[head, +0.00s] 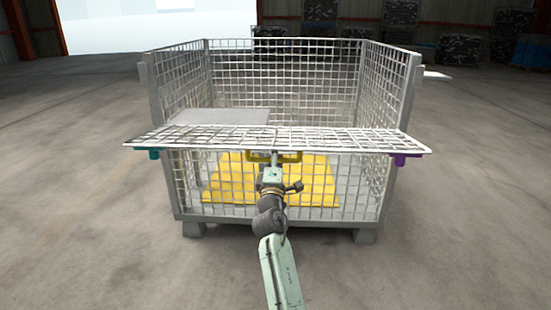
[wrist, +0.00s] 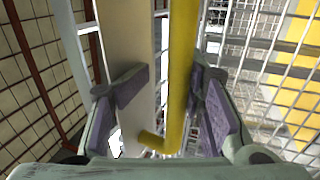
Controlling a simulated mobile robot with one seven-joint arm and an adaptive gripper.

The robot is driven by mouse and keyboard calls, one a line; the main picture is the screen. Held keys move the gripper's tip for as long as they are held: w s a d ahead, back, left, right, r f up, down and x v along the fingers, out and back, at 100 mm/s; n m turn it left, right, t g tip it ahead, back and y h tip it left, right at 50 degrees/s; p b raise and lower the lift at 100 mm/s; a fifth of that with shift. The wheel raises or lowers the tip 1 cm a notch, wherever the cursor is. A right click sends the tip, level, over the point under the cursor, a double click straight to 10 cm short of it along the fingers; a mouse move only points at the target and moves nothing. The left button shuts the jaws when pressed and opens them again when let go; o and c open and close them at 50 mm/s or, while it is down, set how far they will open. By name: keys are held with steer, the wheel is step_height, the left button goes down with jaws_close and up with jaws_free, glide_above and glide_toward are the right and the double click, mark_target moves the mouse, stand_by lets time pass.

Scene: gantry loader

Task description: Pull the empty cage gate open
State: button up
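The wire-mesh cage (head: 285,85) stands in front of me. Its front gate (head: 340,138) is a mesh flap that lies about level, swung out from the cage front toward me. A yellow handle (head: 290,156) sits at the middle of its near edge. My gripper (head: 272,161) is at that handle. In the wrist view the yellow bar of the handle (wrist: 182,70) runs between the two fingers of my gripper (wrist: 168,82). A gap shows between the left finger and the bar; the right finger is close to it, and I cannot tell if it touches.
A teal piece (head: 153,154) and a purple piece (head: 404,159) sit at the gate's left and right ends. A yellow panel (head: 320,185) lies low inside the cage. Dark stacked loads (head: 465,48) stand far behind. The concrete floor around the cage is clear.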

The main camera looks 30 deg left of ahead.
step_height(320, 180, up, 10)
steer(key=shift+s+r, duration=0.1)
steer(key=shift+f, duration=0.2)
